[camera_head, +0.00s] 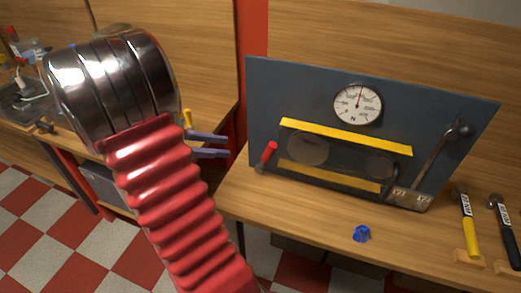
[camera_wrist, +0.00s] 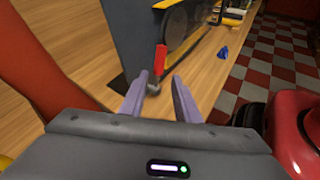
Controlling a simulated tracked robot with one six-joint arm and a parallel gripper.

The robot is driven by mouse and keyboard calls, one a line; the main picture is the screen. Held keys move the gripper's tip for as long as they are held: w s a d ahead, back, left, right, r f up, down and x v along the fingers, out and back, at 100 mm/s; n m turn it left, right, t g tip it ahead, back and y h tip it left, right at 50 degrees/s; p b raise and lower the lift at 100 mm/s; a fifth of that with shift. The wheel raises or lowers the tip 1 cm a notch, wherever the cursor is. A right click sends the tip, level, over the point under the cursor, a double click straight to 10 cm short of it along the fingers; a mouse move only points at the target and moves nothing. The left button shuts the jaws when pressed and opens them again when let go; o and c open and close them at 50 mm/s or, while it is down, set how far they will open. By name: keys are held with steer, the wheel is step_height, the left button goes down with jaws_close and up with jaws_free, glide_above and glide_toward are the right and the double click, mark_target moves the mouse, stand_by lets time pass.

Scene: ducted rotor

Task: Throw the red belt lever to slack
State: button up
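The red belt lever (camera_head: 267,155) stands at the left end of the dark panel (camera_head: 285,90), its red handle tilted up to the right in the head view. In the wrist view the red lever (camera_wrist: 160,60) stands nearly upright, its base just beyond the fingertips. My gripper (camera_head: 222,146) is open and empty to the left of the lever, apart from it. In the wrist view my gripper's two purple fingers (camera_wrist: 162,80) are spread, with the lever seen ahead between their tips.
The panel carries a round dial (camera_head: 358,104), yellow bars (camera_head: 345,136) and wheels behind them. A metal lever (camera_head: 445,145) is at its right. A blue knob-like piece (camera_head: 362,233) lies on the wooden bench (camera_head: 300,225). Two hammers (camera_head: 467,220) lie at the far right.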

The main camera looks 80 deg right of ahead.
mark_target(266, 156)
steer(key=shift+s, duration=0.1)
steer(key=x, duration=1.3)
steer(key=shift+s+d, duration=0.2)
steer(key=shift+s, duration=0.05)
steer(key=shift+f, duration=0.15)
jaws_close()
steer(key=shift+d, duration=0.1)
